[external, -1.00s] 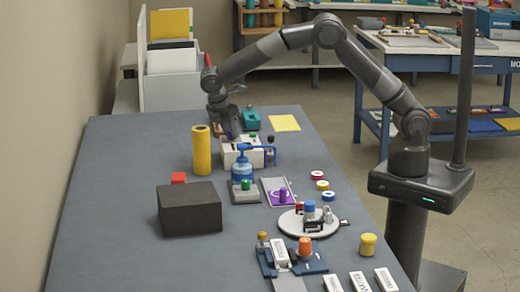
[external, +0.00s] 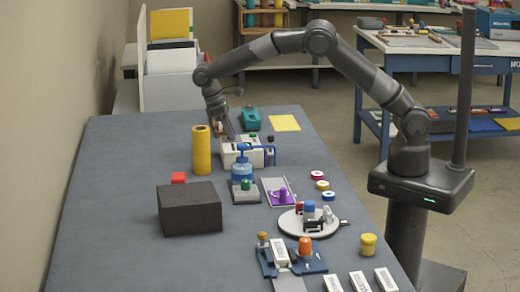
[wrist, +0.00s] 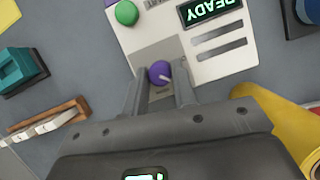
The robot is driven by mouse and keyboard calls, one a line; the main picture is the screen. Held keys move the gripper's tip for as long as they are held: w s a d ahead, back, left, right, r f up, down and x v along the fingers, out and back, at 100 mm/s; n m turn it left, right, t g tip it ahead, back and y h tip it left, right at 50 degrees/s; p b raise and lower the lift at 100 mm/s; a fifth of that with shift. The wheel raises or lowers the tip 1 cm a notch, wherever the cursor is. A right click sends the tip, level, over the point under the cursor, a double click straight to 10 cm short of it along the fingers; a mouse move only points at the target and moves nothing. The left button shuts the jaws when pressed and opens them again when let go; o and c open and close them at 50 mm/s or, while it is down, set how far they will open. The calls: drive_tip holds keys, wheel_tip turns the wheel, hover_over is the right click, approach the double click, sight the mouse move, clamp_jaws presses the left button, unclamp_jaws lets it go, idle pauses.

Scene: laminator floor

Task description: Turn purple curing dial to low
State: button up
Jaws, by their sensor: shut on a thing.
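The purple dial (wrist: 160,72) is a round knob with a pale pointer line, on a grey panel of the white machine (wrist: 222,62). In the wrist view the pointer slants toward the lower right. My gripper (wrist: 160,80) is shut on the dial, one finger on each side. The setting labels are too blurred or covered to read. The machine's display (wrist: 212,10) reads READY, upside down in this view. In the external view my gripper (external: 232,138) reaches down to the machine (external: 243,158) and hides the dial.
A green knob (wrist: 127,13) sits on the same machine. A yellow cylinder (external: 202,150) stands close to it. A teal object (external: 251,118) is behind, and a blue bottle (external: 242,165) is in front. Another purple knob (external: 283,194) stands on a separate plate.

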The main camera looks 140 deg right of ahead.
drive_tip(key=shift+m, duration=0.6)
drive_tip(key=shift+t, duration=0.3)
drive_tip(key=o, duration=1)
drive_tip(key=v, duration=1)
drive_tip(key=shift+d+r, duration=0.25)
drive_tip(key=shift+r, duration=0.05)
